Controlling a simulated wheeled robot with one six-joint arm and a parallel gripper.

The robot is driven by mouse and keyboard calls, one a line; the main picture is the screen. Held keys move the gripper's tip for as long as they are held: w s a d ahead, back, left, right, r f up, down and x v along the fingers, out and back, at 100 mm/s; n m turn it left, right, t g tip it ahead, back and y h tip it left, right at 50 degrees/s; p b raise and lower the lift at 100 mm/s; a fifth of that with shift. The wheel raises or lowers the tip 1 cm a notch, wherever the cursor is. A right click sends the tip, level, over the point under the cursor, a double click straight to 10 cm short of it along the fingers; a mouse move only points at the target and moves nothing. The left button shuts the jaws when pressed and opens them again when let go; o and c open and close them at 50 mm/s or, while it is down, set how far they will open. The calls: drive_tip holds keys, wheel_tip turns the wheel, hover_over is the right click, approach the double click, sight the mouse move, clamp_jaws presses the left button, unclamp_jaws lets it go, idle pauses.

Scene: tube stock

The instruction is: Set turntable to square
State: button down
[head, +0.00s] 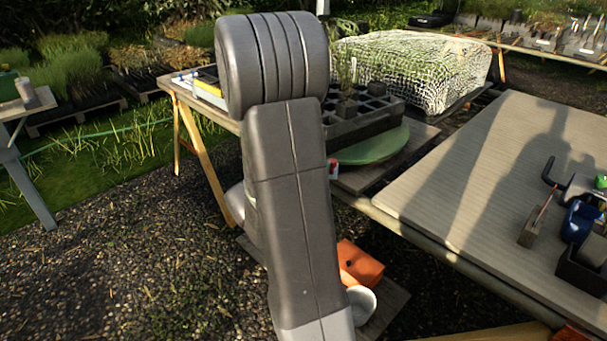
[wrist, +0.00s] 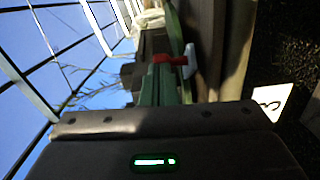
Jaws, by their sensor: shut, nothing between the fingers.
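The turntable is a green round disc (head: 375,147) on the table behind my arm in the head view. A dark tray of square cells (head: 365,124) sits on it, partly hidden by my arm, and looks skewed to the table edge. A small red and white piece (head: 333,168) is at the disc's near edge. In the wrist view the disc's green edge (wrist: 174,30) runs upward, seen sideways. A red and white piece (wrist: 176,60) shows just ahead of my gripper (wrist: 162,70). My gripper is shut and empty, close to that piece; whether they touch is unclear.
A netted block (head: 415,70) stands behind the tray. A wide slatted bench (head: 490,180) with tools is at right. An orange box (head: 360,263) and a white bowl (head: 361,303) are low beside my arm. Gravel ground (head: 130,250) is open at left.

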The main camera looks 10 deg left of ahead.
drive_tip(key=shift+s+d+b, duration=0.1)
drive_tip(key=shift+d+b, duration=1.05)
drive_tip(key=shift+d, duration=1.05)
